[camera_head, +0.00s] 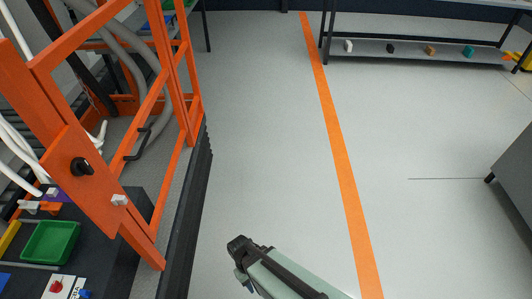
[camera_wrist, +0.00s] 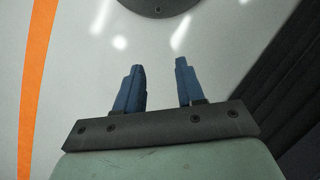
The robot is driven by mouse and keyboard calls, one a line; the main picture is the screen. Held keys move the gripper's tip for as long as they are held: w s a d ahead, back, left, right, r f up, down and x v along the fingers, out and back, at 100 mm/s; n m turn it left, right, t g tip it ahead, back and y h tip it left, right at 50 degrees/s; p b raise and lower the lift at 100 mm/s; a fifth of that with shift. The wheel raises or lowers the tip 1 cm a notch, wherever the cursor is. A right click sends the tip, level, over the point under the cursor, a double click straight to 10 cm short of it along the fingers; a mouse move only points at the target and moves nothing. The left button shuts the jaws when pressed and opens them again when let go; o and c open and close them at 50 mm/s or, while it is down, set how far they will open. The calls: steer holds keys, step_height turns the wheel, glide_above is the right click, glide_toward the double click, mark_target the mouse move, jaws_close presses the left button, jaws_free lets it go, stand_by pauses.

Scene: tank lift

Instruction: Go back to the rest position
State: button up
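My gripper (camera_wrist: 160,88) shows in the wrist view with its two blue fingers apart and nothing between them. Beyond the fingers are pale floor and a dark round shape at the top edge. In the head view my arm (camera_head: 280,276) reaches in from the bottom, over open floor, and the fingers are hardly visible there. The gripper touches nothing that I can see.
An orange-framed structure (camera_head: 171,75) with a dark base stands at the left. A green tray (camera_head: 50,243) is on a dark surface at lower left. An orange stripe (camera_head: 340,150) runs along the floor. A shelf (camera_head: 375,48) with small blocks stands at the back right. The middle floor is clear.

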steer(key=s+d+f+m+g+y, duration=0.1)
steer(key=s+d+f+m, duration=0.1)
steer(key=d, duration=0.8)
steer(key=s+d+f+m+g+y, duration=0.1)
steer(key=s+d+f+m+g, duration=0.1)
steer(key=d, duration=0.9)
steer(key=s+f+m, duration=0.1)
steer(key=s+m, duration=0.1)
steer(key=m, duration=0.1)
steer(key=shift+s+d+m+g+y, duration=0.2)
steer(key=shift+s+m+g+y, duration=0.1)
steer(key=shift+m, duration=0.1)
